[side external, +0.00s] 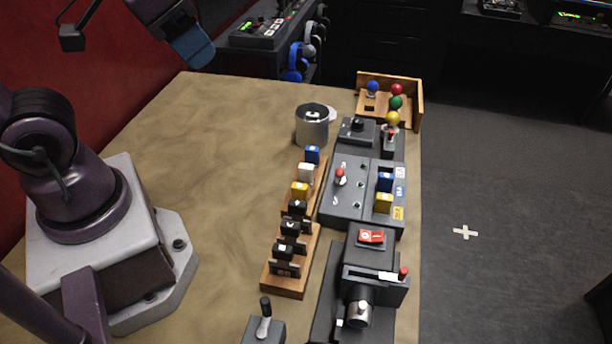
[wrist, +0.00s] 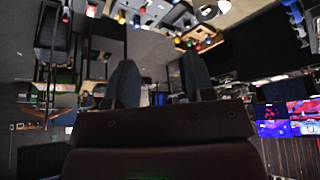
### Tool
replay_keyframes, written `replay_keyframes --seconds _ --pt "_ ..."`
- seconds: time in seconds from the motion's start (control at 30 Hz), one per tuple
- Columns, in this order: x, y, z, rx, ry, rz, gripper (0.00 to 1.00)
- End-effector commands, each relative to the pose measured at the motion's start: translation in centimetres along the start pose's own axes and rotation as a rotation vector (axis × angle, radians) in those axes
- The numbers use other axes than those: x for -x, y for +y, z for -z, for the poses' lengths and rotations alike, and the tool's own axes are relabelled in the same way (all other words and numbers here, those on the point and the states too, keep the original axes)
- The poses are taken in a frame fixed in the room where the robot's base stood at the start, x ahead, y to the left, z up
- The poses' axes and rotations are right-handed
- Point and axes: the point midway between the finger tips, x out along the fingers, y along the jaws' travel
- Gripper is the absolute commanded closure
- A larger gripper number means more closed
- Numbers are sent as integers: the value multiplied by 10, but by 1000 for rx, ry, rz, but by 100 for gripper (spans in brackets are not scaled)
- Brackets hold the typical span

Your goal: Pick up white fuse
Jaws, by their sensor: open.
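The white fuse (side external: 306,173) stands in a wooden rack (side external: 287,288) on the table, between a blue fuse (side external: 312,154) and a yellow fuse (side external: 299,189). My gripper (wrist: 158,68) shows in the wrist view with its two dark fingers spread apart and nothing between them. It is well away from the rack. I cannot make out the white fuse in the wrist view, where the table items are small and at the top edge.
Several black fuses (side external: 290,230) fill the rack's near end. A grey panel (side external: 345,200) with blue and yellow fuses stands right of the rack. A metal pot (side external: 312,127) stands behind it, and a lever box (side external: 263,325) in front. The table's left middle (side external: 220,150) is clear.

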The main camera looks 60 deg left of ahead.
Motion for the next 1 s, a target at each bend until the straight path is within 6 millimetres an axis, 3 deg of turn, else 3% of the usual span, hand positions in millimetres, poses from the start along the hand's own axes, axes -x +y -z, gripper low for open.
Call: replay_keyframes --seconds 0.37,0.6,0.8,0.9,1.0 --pt "-94 -9 25 -99 -352 -3 51" --pt "-178 -14 39 -334 -492 -80 51" --pt "-233 -16 49 -573 -503 -157 51" --pt "-237 -16 66 -694 -446 -166 51" --pt "-238 -16 68 -759 -429 -175 51"
